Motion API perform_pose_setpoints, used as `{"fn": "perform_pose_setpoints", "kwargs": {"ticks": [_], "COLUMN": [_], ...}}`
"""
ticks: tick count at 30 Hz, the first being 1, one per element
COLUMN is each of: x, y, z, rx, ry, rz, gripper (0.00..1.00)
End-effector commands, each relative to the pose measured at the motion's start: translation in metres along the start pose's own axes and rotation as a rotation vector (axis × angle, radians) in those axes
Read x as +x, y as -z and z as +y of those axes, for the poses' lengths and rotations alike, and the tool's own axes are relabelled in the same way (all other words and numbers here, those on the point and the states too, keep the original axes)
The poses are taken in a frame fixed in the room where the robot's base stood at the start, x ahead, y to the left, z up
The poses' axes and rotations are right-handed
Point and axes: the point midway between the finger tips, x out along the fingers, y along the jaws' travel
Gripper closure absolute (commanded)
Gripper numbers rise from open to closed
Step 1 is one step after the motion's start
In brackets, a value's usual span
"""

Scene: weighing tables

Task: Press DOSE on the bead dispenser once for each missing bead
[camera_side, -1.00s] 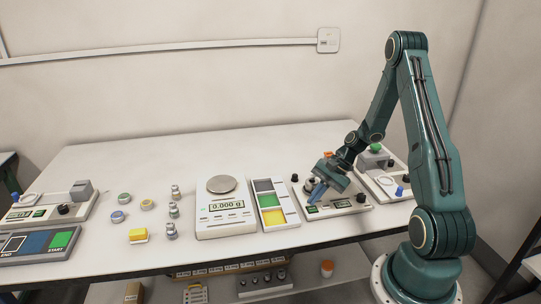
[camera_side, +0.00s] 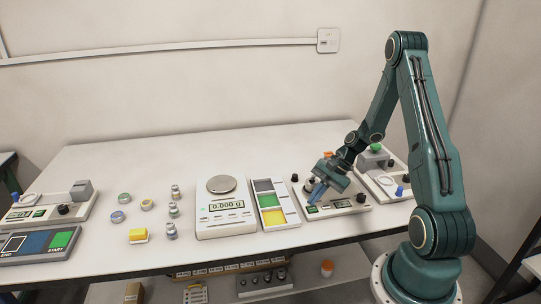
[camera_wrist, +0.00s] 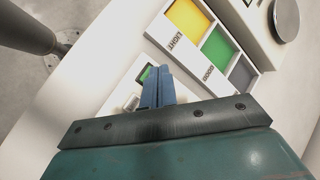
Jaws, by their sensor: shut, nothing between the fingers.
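The bead dispenser is a white unit (camera_side: 338,209) at the right of the table in the side view, with dark knobs and a small green display (camera_side: 312,209). My gripper (camera_side: 313,198) is over its left part, with its blue fingers together and pointing down. In the wrist view the shut fingers (camera_wrist: 157,88) stand over the white unit, beside a small green display (camera_wrist: 146,73). Nothing is between them. The fingers and the gripper body hide part of the panel. I cannot make out the DOSE button or whether the fingertips touch it.
A sorting tray (camera_side: 281,219) with grey, green and yellow fields is just left of the unit. Left of it, a scale (camera_side: 240,229) reads 0.000 g with an empty pan (camera_side: 221,184). Another device (camera_side: 373,181) is behind on the right. The back middle of the table is clear.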

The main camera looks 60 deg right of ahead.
Motion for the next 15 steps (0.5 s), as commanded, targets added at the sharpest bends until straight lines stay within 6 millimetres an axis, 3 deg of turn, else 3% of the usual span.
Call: {"fn": "perform_pose_setpoints", "kwargs": {"ticks": [15], "x": [0.0067], "y": [0.0036], "z": [0.0035], "rx": [0.000], "ry": [0.000], "rz": [0.000], "gripper": [1.00]}}
